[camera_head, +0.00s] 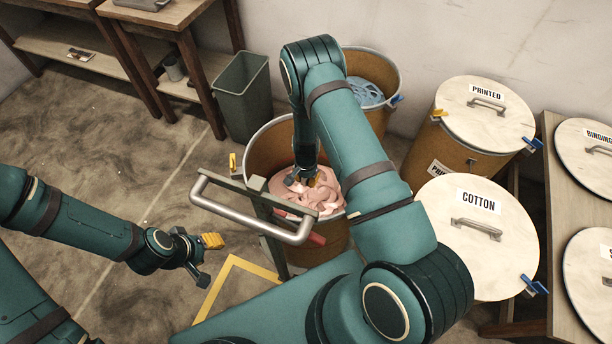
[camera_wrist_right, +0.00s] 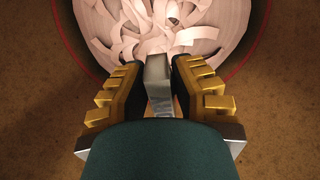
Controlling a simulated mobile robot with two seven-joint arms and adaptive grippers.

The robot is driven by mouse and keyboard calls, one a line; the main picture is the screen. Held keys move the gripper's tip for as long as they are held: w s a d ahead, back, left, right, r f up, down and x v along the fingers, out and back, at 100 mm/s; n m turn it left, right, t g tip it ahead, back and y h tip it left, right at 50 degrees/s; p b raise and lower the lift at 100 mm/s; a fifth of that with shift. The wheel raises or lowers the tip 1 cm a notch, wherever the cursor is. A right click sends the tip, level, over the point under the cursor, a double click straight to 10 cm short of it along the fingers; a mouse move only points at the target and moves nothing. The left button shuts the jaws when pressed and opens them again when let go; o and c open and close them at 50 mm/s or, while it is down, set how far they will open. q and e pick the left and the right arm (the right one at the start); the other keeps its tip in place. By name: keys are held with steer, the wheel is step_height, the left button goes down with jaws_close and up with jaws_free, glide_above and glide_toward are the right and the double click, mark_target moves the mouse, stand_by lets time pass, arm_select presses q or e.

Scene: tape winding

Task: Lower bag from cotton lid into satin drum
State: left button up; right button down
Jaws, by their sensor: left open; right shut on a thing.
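The drum (camera_head: 262,148) with pink tape (camera_head: 318,196) stands open in the head view; no satin label shows on it. My right gripper (camera_head: 303,179) reaches down inside it, just over the tape. In the right wrist view its jaws (camera_wrist_right: 158,82) are shut on a narrow grey piece, the bag (camera_wrist_right: 159,92), seen end-on and mostly hidden. Pale tape (camera_wrist_right: 175,25) lies beyond the fingertips. The cotton lid (camera_head: 472,262) is closed on its drum, with only its handle and label on top. My left gripper (camera_head: 210,258) is open and empty over the floor at left.
A metal rail (camera_head: 245,222) crosses in front of the open drum. A drum of blue tape (camera_head: 368,92) stands behind it. The printed drum (camera_head: 480,115) is lidded at right. A grey bin (camera_head: 243,95) and wooden tables (camera_head: 160,20) stand at back left.

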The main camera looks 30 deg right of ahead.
glide_above(306, 201)
steer(key=shift+s+f, duration=0.1)
steer(key=shift+f, duration=5.4)
steer(key=shift+f, duration=2.15)
steer(key=c, duration=0.8)
jaws_free()
steer(key=shift+c, duration=0.2)
steer(key=shift+r, duration=0.1)
step_height(306, 201, up, 12)
